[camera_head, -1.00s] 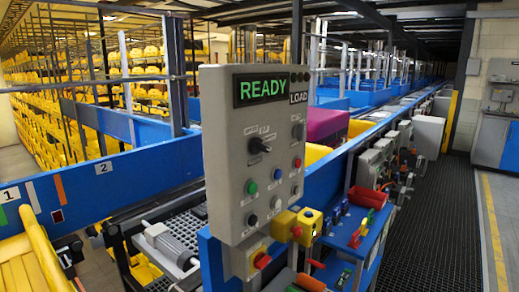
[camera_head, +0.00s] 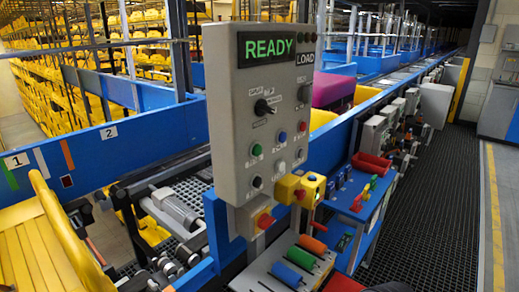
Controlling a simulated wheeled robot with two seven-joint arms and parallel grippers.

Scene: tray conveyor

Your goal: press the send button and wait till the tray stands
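A grey control panel (camera_head: 228,125) stands upright in the middle of the head view. Its screen (camera_head: 268,47) reads READY in green, with a small LOAD sign (camera_head: 305,59) beside it. The small labels are too blurred to tell which is the send button. A yellow ribbed tray (camera_head: 30,255) is at the lower left. Neither gripper is in view.
Yellow boxes (camera_head: 312,188) with red buttons sit below the panel. Coloured cylinders (camera_head: 287,275) lie on a grey plate. A blue shelf (camera_head: 350,205) holds a red bin (camera_head: 371,163). A blue conveyor wall (camera_head: 140,145) runs behind. A dark grated walkway (camera_head: 440,215) is clear at right.

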